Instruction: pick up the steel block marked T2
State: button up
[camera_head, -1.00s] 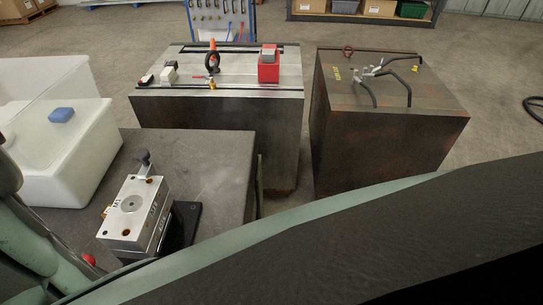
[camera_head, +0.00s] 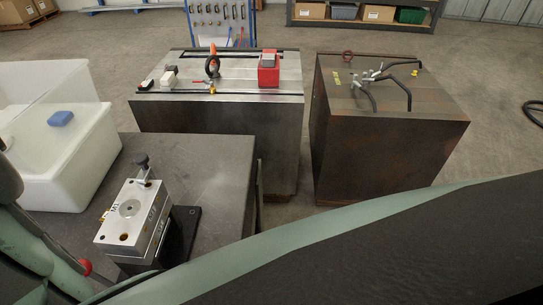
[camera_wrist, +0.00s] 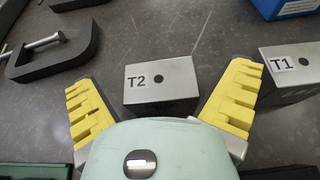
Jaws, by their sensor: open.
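The steel block marked T2 (camera_wrist: 161,82) shows in the wrist view, lying on a dark grey surface with its label facing up. It has a dark hole near its middle. My gripper (camera_wrist: 161,95) is open, with one yellow ridged finger to the left of the block and the other to its right. I cannot tell the height of the fingers above the surface. In the wrist view I see nothing held between them. The head view does not show T2 or the gripper; my own arm covers the lower right there.
A second block marked T1 (camera_wrist: 292,68) lies right of the right finger. A black C-clamp (camera_wrist: 58,57) lies at left, and a blue box (camera_wrist: 283,6) at top right. In the head view, a mould base (camera_head: 131,211) stands on the grey table (camera_head: 213,165).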

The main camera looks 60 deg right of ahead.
jog(key=shift+c, duration=0.2)
jog(key=c, duration=1.2)
jog(key=shift+c, duration=0.5)
jog(key=shift+r, duration=0.15)
